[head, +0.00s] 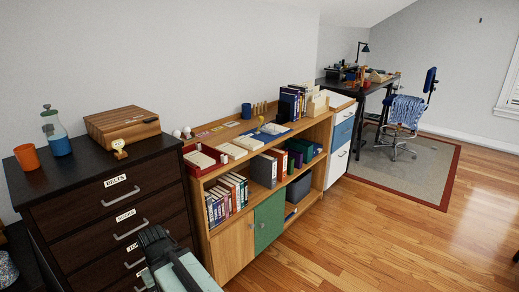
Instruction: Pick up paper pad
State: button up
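Two pale, flat, pad-like blocks lie side by side on top of the wooden bookcase (221,177). The nearer pale pad (231,151) is beside a red open box (191,164), and the other pale pad (248,143) is just behind it to the right. I cannot tell which is the paper pad. My arm shows at the bottom of the head view, in front of the dark dresser, with a dark end part that may be my gripper (157,243). It is well apart from the pads. Its fingertips cannot be made out.
The dark dresser (97,186) holds an orange cup (27,157), a bottle with blue liquid (57,135) and a wooden box (122,122). The wooden floor (365,232) to the right is clear.

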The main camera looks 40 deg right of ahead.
aim_at(251, 144)
jog(key=u, duration=1.5)
jog(key=i, duration=1.15)
jog(key=z, duration=3.2)
jog(key=i, duration=1.05)
jog(key=u, duration=0.05)
